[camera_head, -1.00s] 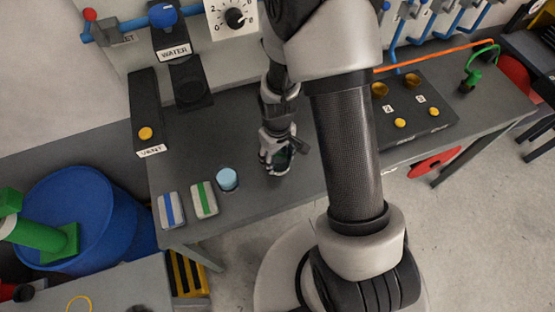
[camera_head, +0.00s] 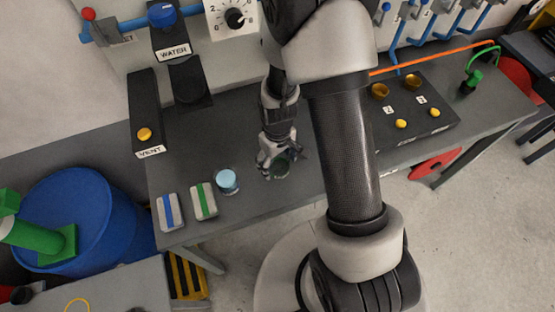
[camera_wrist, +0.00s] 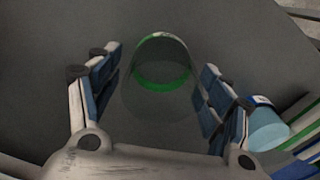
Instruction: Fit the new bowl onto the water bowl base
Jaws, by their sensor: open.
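A clear bowl with a green band (camera_wrist: 162,82) stands between the spread fingers of my gripper (camera_wrist: 160,95) in the wrist view. Gaps show on both sides of the bowl, so the fingers appear not to grip it. In the head view my gripper (camera_head: 275,163) is low over the bench, with the green-banded bowl (camera_head: 279,170) partly hidden by its fingers. A bowl with light blue contents (camera_head: 227,181) stands to the left; it also shows at the right of the wrist view (camera_wrist: 266,128). The black water unit (camera_head: 187,80), labelled WATER, is at the back.
A blue-striped block (camera_head: 170,212) and a green-striped block (camera_head: 203,201) lie near the bench's front left. The black VENT unit (camera_head: 145,105) is behind them. A black panel with yellow buttons (camera_head: 415,108) is on the right. The bench middle (camera_head: 215,140) is clear.

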